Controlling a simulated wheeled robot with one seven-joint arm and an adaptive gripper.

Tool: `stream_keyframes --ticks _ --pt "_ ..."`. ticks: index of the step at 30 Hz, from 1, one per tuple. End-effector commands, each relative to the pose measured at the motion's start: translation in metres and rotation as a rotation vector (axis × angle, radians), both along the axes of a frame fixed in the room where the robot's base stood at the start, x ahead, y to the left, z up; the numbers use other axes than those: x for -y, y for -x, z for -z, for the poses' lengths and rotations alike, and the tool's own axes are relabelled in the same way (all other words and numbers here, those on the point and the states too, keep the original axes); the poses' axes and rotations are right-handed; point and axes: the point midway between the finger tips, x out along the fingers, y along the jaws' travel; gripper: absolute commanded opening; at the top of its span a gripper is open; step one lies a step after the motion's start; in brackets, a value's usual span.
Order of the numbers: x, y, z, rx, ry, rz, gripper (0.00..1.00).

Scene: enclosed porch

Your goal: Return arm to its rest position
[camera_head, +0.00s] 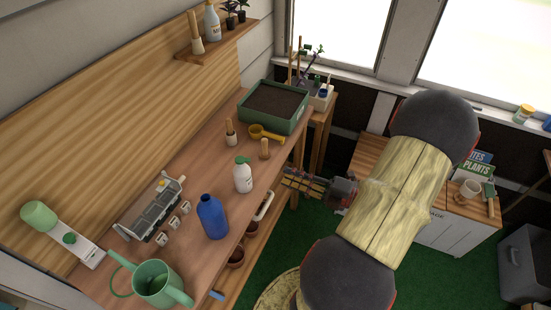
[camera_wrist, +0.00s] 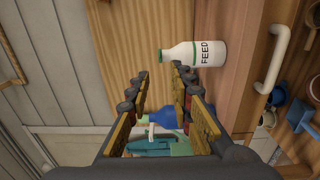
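My arm stretches across the right half of the head view. My gripper (camera_head: 287,182) is just off the front edge of the wooden workbench (camera_head: 185,165), to the right of the white feed bottle (camera_head: 243,175). In the wrist view my gripper's two fingers (camera_wrist: 162,72) stand apart, with only bench wood and more distant things seen between them. The white bottle marked FEED (camera_wrist: 208,53) lies beyond the fingertips and is not held. My gripper is open and empty.
A cabinet (camera_head: 450,232) stands behind my arm. Green floor (camera_head: 330,227) is open beside the bench.

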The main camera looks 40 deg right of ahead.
Motion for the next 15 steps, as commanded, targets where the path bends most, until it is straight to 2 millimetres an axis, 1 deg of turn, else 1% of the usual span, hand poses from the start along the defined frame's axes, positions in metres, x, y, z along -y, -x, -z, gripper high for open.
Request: stream_keyframes --ticks 10,11,13,14,15 --pt "0.0 0.0 0.001 -0.013 -0.026 0.001 0.22" --pt "0.001 0.0 0.005 -0.033 -0.04 0.003 0.22" --pt "0.007 -0.002 0.021 -0.111 -0.076 0.029 0.22" --pt "0.012 -0.003 0.031 -0.152 -0.092 0.053 0.22" --pt "0.022 -0.004 0.045 -0.213 -0.118 0.099 0.22"
